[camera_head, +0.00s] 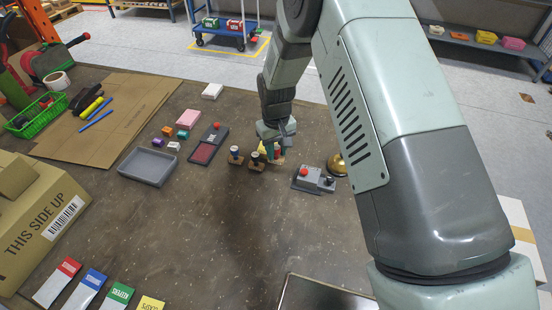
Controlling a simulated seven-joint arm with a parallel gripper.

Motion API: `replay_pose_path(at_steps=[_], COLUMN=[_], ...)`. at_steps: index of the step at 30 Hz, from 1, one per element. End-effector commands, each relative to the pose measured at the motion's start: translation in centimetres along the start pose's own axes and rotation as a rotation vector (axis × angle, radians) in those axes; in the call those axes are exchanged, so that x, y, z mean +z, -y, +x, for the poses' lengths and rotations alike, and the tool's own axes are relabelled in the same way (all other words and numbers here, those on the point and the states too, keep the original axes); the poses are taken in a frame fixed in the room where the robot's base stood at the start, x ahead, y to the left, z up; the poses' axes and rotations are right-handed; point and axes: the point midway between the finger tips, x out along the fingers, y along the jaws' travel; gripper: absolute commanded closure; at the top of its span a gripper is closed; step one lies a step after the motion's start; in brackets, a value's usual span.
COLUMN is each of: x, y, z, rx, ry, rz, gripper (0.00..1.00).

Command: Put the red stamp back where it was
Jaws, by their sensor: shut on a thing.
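My gripper (274,149) is at the back middle of the table, pointing down, small in view. It is shut on a small stamp (279,157), with a bit of red showing at the fingers; I take this as the red stamp. The fingers hide most of it, and I cannot tell whether its base touches the table. Two stamps with wooden bases and dark handles stand just left of it: one stamp (235,157) with a pale top and another stamp (256,162) closer to the gripper. A yellow bit (262,148) shows beside the fingers, partly hidden.
A grey device with a red knob (312,180) and a brass bell (337,165) are right of the gripper. An ink pad (204,153), a grey tray (148,180) and small blocks lie left. Coloured cards (90,285) lie at the front left. The table's middle is clear.

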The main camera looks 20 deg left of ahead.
Motion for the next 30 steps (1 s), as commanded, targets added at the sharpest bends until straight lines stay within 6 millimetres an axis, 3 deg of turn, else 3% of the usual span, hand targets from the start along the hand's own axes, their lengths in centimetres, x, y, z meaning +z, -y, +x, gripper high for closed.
replay_pose_path(at_steps=[9,20,21,25,26,30], x=[0.0,0.0,0.0,0.0,0.0,0.0], y=[0.0,0.0,0.0,0.0,0.0,0.0], z=[3.7,4.1,4.2,4.1,4.1,4.1], rx=[0.0,0.0,0.0,0.0,0.0,0.0], ry=[0.0,-0.001,-0.001,-0.002,-0.002,-0.002], rz=[-0.001,-0.001,-0.001,-0.001,-0.002,-0.002], gripper=[0.9,0.9,0.69,0.49,0.45,0.45])
